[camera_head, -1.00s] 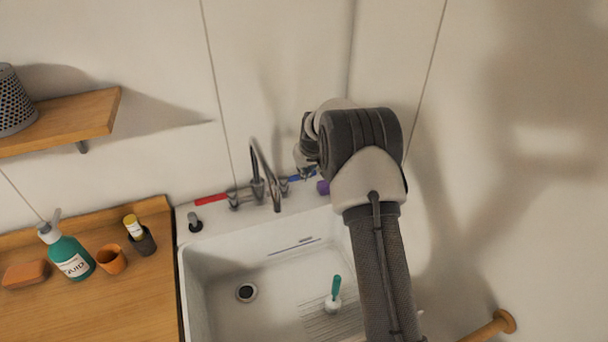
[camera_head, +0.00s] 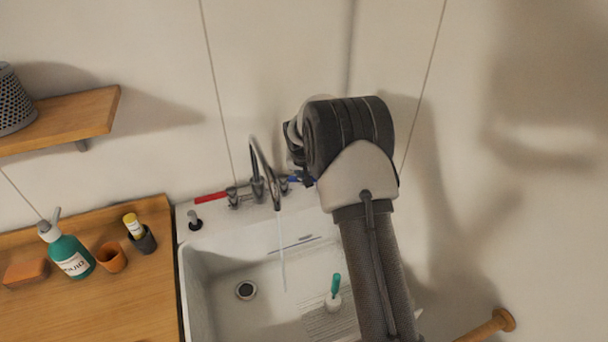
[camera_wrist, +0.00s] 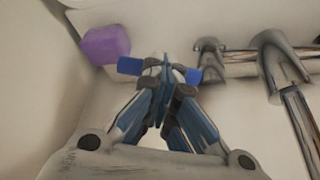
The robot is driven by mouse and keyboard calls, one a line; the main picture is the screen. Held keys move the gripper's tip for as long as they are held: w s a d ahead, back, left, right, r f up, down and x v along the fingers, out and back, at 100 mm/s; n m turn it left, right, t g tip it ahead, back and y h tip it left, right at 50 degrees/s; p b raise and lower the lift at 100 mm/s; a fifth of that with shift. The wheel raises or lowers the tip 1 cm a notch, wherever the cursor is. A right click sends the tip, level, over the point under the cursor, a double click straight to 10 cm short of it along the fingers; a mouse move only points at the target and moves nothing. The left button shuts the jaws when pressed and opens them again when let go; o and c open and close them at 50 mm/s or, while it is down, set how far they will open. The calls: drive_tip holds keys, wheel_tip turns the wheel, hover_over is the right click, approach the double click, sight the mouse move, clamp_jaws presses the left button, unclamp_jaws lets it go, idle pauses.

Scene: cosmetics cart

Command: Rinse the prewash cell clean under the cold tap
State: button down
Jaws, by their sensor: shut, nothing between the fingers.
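The white sink basin (camera_head: 225,272) stands below the tap (camera_head: 262,165), with a round drain (camera_head: 245,290) in its floor. A thin stream of water (camera_head: 282,262) falls from the spout into the basin. The cold tap has a blue handle (camera_head: 293,179), partly hidden by my arm. My gripper (camera_wrist: 167,78) is shut and empty at the blue handle, which shows on both sides of the fingertips in the wrist view (camera_wrist: 130,66). Whether the fingers touch it I cannot tell. I see no clear dirt in the basin.
A red tap handle (camera_head: 210,197) sits left of the spout. A teal-handled brush (camera_head: 336,286) stands in the basin. A purple block (camera_wrist: 105,45) is near the blue handle. A wooden counter (camera_head: 120,310) left holds a soap bottle (camera_head: 70,252) and cups.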

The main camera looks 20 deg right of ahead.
drive_tip(key=shift+s+a+f+m+g+h+b, duration=0.15)
drive_tip(key=shift+s+a+f+m+g+b, duration=0.05)
drive_tip(key=shift+s+f+m+b, duration=0.2)
drive_tip(key=shift+s+a+f+m+g+h+b, duration=0.2)
drive_tip(key=shift+s+f+m+b, duration=0.1)
drive_tip(key=shift+s+m, duration=0.1)
drive_tip(key=c, duration=2.3)
unclamp_jaws()
drive_tip(key=o, duration=0.8)
drive_tip(key=shift+w, duration=0.1)
drive_tip(key=o, duration=1.5)
drive_tip(key=shift+w+r, duration=0.3)
drive_tip(key=v, duration=1.2)
drive_tip(key=shift+s, duration=0.15)
drive_tip(key=shift+d, duration=0.1)
